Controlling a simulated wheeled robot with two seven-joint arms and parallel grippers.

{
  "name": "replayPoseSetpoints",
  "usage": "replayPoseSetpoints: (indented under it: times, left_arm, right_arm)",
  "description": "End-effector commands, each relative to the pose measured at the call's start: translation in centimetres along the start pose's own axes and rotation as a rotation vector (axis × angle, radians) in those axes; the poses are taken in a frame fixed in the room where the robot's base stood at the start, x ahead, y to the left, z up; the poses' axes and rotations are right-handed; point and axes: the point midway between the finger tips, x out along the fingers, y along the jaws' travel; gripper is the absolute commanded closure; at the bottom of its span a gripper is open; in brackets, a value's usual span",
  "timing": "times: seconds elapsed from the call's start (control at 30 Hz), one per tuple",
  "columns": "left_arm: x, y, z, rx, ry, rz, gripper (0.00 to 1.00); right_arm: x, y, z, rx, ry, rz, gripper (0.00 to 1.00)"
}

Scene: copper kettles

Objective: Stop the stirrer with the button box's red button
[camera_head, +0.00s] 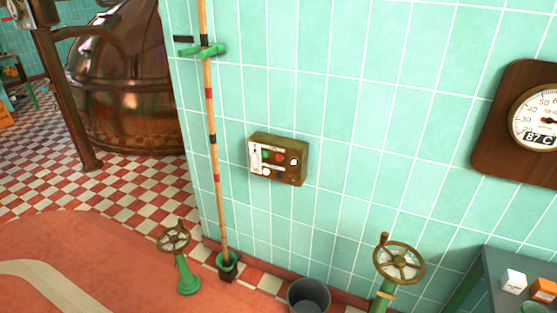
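The button box (299,172) is fixed to the turquoise tiled wall near the middle of the view. It is a brass-coloured box with a pale panel on the left of its front. A small red button (281,158) shows on its upper front, between a green spot on the left and a white round one on the right. The stirrer itself cannot be made out. Neither of my grippers is in view.
A copper kettle (120,95) stands at the back left. A tall wooden pole (212,130) rises left of the box. Green-based handwheels (174,237) and (399,263), a grey bucket (309,295) and a table (490,262) stand below. A wall gauge (535,118) reads 87 C.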

Motion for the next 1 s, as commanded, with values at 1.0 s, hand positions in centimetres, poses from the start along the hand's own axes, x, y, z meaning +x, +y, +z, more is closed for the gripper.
replayPoseSetpoints:
  times: [1.0]
  left_arm:
    - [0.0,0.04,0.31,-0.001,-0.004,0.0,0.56]
  right_arm:
    - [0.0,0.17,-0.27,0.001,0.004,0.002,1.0]
